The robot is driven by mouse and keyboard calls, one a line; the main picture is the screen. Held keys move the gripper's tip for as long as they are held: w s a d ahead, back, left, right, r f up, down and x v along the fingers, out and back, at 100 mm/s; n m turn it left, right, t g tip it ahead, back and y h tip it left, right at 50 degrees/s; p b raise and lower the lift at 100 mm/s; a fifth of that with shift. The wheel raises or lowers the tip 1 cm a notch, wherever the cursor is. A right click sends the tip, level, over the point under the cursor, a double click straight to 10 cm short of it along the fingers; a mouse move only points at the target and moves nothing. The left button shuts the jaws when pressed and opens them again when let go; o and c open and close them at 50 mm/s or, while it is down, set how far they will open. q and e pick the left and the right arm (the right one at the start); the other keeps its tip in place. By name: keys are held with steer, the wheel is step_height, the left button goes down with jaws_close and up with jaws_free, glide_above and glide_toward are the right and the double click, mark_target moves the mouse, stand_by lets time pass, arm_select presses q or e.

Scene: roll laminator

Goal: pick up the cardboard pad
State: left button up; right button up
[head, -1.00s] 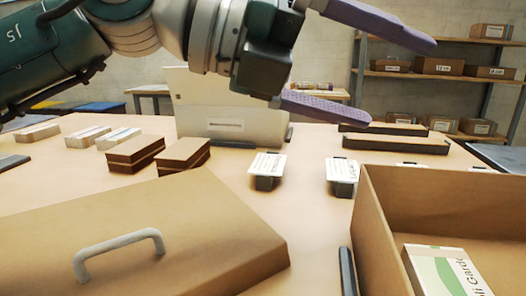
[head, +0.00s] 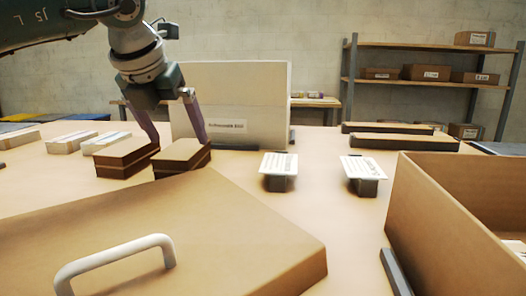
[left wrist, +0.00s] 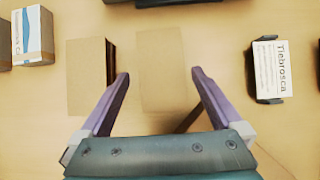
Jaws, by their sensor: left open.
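Two brown cardboard pads lie side by side on the table in the head view: a left one (head: 127,158) and a right one (head: 182,160). My left gripper (head: 180,142) is open, its purple fingers pointing down at the right pad. In the left wrist view, the right pad (left wrist: 163,68) appears between the open fingers (left wrist: 160,76), with a small gap on each side. The left pad (left wrist: 87,75) lies outside the left finger. I cannot tell whether the fingertips are below the pad's top. My right gripper is not in view.
A large cardboard lid with a white handle (head: 118,258) fills the front left. An open carton (head: 440,200) stands at right. Two label holders (head: 279,170) (head: 364,174) stand mid-table. A pale upright panel (head: 245,85) stands behind the gripper. Small boxes (head: 103,143) lie to the left.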

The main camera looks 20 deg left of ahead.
mark_target(183, 148)
arm_select(q)
steer(key=shift+x, duration=1.5)
steer(key=shift+d, duration=0.1)
steer(key=shift+c, duration=0.2)
steer(key=c, duration=1.1)
